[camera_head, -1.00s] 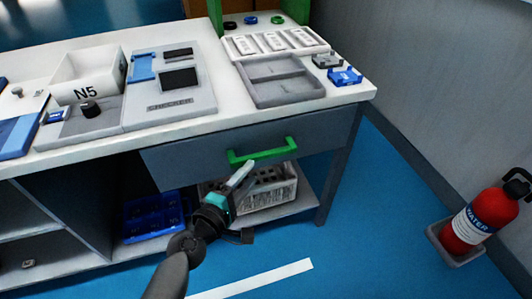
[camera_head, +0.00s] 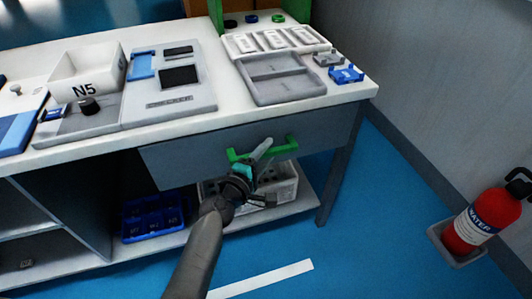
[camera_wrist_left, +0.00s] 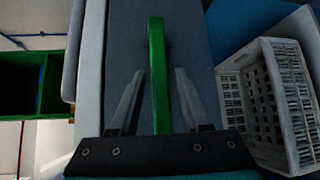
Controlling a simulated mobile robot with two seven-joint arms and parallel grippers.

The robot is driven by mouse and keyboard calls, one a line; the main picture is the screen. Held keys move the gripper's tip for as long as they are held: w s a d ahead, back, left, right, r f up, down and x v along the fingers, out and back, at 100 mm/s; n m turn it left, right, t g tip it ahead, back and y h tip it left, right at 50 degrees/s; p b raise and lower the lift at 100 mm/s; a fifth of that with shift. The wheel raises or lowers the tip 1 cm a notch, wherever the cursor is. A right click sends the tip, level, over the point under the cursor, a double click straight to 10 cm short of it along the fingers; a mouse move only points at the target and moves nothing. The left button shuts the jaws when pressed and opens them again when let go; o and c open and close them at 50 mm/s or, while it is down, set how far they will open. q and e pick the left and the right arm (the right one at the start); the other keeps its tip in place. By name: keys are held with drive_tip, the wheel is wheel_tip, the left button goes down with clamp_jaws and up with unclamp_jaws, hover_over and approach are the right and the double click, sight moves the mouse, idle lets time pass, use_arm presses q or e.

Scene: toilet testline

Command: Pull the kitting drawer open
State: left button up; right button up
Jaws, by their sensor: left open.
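The grey kitting drawer (camera_head: 205,155) is under the right part of the white bench top, its front level with the bench. Its green bar handle (camera_head: 238,157) runs across the front. My left gripper (camera_head: 262,160) is at the handle and hides part of it. In the left wrist view the green handle (camera_wrist_left: 156,70) lies between the two open fingers (camera_wrist_left: 160,100), with a gap on each side. The drawer front (camera_wrist_left: 193,40) fills the middle of that view. My right gripper is not in view.
A white crate (camera_head: 288,190) and a blue bin (camera_head: 150,217) stand on the shelf below the drawer. Trays (camera_head: 275,95) and a white N5 box (camera_head: 88,72) are on the bench top (camera_head: 225,117). A fire extinguisher (camera_head: 478,222) stands at the right.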

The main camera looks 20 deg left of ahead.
use_arm(q)
drive_tip(key=shift+c, duration=0.4)
clamp_jaws()
idle(0.9)
